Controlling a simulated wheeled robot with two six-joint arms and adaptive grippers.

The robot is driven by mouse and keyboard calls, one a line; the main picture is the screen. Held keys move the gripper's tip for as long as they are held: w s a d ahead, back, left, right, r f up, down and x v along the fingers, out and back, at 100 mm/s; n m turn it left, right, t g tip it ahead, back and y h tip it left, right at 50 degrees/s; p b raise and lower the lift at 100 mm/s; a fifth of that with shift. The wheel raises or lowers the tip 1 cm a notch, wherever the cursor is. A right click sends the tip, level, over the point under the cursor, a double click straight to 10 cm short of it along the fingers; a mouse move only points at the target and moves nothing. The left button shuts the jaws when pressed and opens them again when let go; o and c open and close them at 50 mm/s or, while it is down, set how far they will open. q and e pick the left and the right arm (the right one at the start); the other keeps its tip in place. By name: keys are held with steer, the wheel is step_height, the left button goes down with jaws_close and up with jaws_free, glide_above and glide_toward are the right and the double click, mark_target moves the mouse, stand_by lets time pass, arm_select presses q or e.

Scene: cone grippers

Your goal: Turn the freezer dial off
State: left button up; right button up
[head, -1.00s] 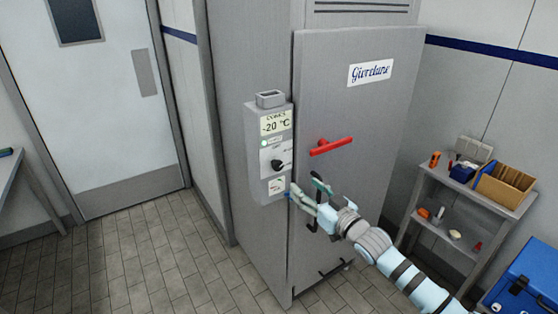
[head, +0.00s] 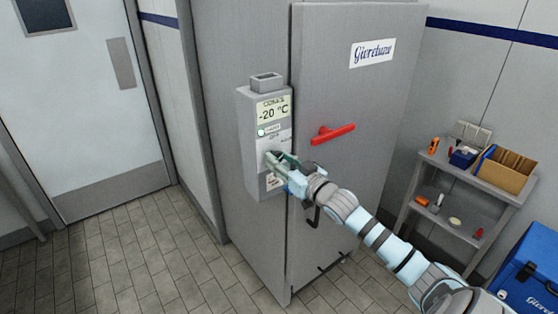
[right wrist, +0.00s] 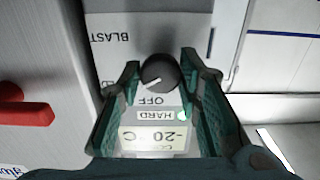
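The freezer's control box (head: 247,142) hangs on the left of the freezer front, with a display reading -20 °C. Its black dial (right wrist: 160,72) shows clearly in the right wrist view, which sees the panel upside down. The dial's white mark points to the lower left there, not straight at the word OFF (right wrist: 158,100) below it. My right gripper (head: 277,161) is at the panel, hiding most of the dial in the head view. In the right wrist view its green fingers (right wrist: 160,75) are open, one on each side of the dial; I cannot tell whether they touch it. My left gripper is out of view.
A red handle (head: 333,133) juts from the freezer door (head: 360,100), right of the box and above my right arm. A grey shelf (head: 437,186) with boxes and small items and a blue cooler (head: 530,275) stand at right. Floor at left is clear.

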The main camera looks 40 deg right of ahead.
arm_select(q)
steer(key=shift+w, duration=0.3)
arm_select(e)
steer(key=shift+w, duration=0.1)
steer(key=c, duration=0.4)
steer(key=shift+c, duration=0.2)
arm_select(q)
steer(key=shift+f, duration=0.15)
arm_select(e)
steer(key=shift+n, duration=0.5)
arm_select(q)
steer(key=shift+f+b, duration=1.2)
steer(key=shift+b, duration=0.1)
arm_select(e)
steer(key=shift+r+n, duration=0.1)
steer(key=shift+n, duration=5.3)
steer(key=shift+r, duration=0.1)
steer(key=o, duration=1)
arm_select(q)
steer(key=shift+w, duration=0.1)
arm_select(e)
steer(key=shift+o, duration=0.7)
steer(key=shift+w+d+f, duration=0.1)
steer(key=shift+w+f, duration=0.1)
steer(key=shift+f, duration=0.05)
